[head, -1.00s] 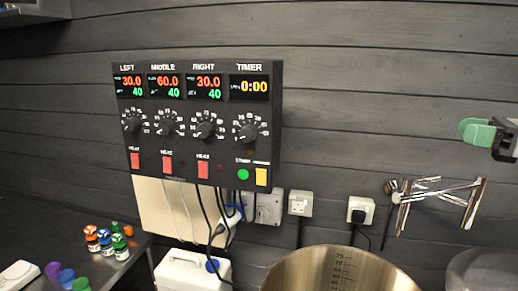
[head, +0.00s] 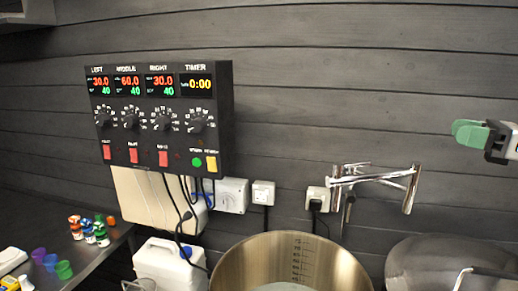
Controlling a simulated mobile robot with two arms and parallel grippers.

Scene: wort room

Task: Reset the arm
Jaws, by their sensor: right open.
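My right gripper (head: 472,134) is at the upper right of the head view, in front of the dark plank wall. Its green fingers point left, it holds nothing that I can see, and it touches nothing. The gap between the fingers is hard to see from this side. My left gripper is not in the head view.
A black control box (head: 160,120) with dials and displays hangs on the wall. A steel pot (head: 240,262) stands below, with a chrome tap (head: 375,178) behind it and a lidded vessel (head: 440,262) to the right. Small bottles (head: 88,229) and coloured cups (head: 50,263) sit on the left counter.

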